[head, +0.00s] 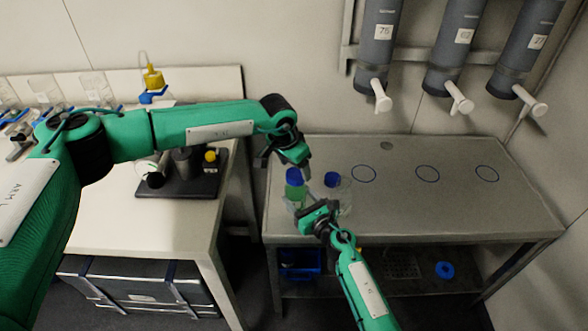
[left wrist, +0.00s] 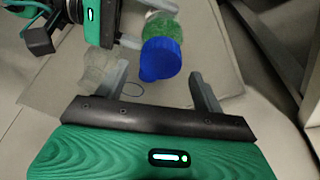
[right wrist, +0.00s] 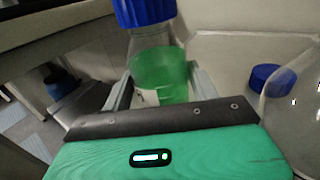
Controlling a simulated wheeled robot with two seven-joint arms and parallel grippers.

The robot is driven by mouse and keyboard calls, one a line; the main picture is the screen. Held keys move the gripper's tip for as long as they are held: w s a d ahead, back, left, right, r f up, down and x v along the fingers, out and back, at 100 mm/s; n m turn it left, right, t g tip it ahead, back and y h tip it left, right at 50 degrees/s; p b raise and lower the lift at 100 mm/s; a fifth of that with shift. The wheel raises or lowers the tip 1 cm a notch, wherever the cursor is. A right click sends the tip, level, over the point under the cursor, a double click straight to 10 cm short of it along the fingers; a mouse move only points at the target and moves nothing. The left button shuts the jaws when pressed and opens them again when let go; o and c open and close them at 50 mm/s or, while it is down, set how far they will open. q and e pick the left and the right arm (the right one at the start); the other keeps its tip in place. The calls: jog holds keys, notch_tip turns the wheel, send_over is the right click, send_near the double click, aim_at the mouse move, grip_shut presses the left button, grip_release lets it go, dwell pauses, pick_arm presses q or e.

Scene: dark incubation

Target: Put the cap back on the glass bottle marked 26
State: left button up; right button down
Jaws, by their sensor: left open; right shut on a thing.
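A glass bottle with green liquid (head: 296,194) stands upright at the left end of the grey table, a blue cap (head: 295,176) on its top. My right gripper (right wrist: 160,88) is shut on this bottle's body. My left gripper (left wrist: 157,76) is open, its fingers close above the blue cap, with nothing gripped. The cap shows large in the left wrist view (left wrist: 161,57). A clear glass vessel (head: 343,198) stands just right of the green bottle. A second blue cap (right wrist: 265,77) shows beside or behind it. I cannot read a 26 on either vessel.
Grey dispensers with white taps (head: 380,50) hang over the table (head: 450,215), whose right part, marked with blue circles, is clear. A white bench (head: 110,215) at left holds a black tray (head: 190,185) and glassware. A blue ring (head: 444,270) lies on the lower shelf.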

pick_arm(q)
notch_tip(320, 180, up, 3)
jog(key=shift+f, duration=0.15)
jog(key=shift+c, duration=0.4)
